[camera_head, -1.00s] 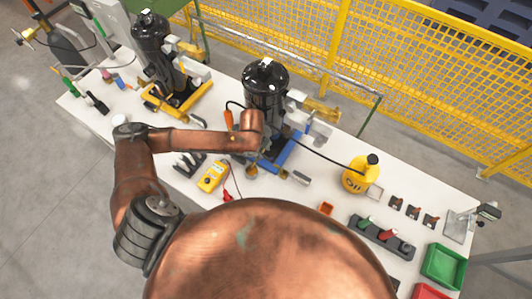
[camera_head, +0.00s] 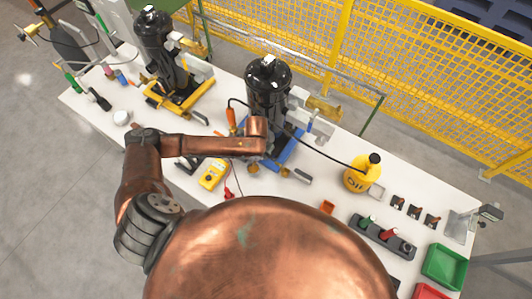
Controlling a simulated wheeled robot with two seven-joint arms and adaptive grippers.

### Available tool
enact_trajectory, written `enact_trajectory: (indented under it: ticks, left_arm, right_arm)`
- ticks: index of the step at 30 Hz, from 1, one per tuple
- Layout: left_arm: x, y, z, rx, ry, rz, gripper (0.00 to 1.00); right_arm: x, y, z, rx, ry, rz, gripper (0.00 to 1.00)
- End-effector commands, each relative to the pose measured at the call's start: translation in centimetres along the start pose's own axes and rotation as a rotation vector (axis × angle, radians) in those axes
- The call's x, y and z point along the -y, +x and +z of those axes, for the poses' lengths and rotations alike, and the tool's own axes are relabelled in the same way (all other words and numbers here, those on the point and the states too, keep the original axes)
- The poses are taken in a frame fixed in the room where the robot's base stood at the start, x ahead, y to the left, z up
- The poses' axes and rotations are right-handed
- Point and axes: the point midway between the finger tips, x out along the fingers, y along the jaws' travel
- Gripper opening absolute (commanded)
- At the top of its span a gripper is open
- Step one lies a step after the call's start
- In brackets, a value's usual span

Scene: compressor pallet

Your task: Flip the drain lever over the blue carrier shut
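A black compressor (camera_head: 268,84) stands upright in the blue carrier (camera_head: 296,156) near the middle of the table. My copper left arm comes in from the left across the table, and its wrist end hangs in front of this compressor's lower part. My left gripper (camera_head: 258,162) points down at the carrier's left side; its fingers are mostly hidden, so I cannot tell whether they are open or touching anything. I cannot make out the drain lever for certain; the wrist covers part of that area. My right gripper is not in view.
Another compressor (camera_head: 154,42) stands in a yellow carrier (camera_head: 182,105) at the back left. A yellow multimeter (camera_head: 212,174) lies in front of my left forearm. A yellow oil can (camera_head: 359,176) and a green bin (camera_head: 444,267) are to the right. A yellow fence (camera_head: 430,90) runs behind the table.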

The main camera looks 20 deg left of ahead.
Motion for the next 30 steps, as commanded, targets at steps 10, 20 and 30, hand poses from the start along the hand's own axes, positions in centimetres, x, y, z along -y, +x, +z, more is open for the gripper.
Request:
enact_trajectory:
  ticks: [10, 20, 30]
  left_arm:
    - [0.0, 0.0, 0.0, 0.0, 0.0, 0.0, 0.0]
    - [0.4, -0.3, -0.1, 0.019, -0.1, 0.001, 0.0]
    - [0.5, 0.1, 0.0, 0.027, -0.134, 0.0, 0.0]
  right_arm:
    - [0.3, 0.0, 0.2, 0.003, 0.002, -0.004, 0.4]
    - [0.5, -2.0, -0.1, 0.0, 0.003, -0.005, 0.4]
    - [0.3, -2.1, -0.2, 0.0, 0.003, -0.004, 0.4]
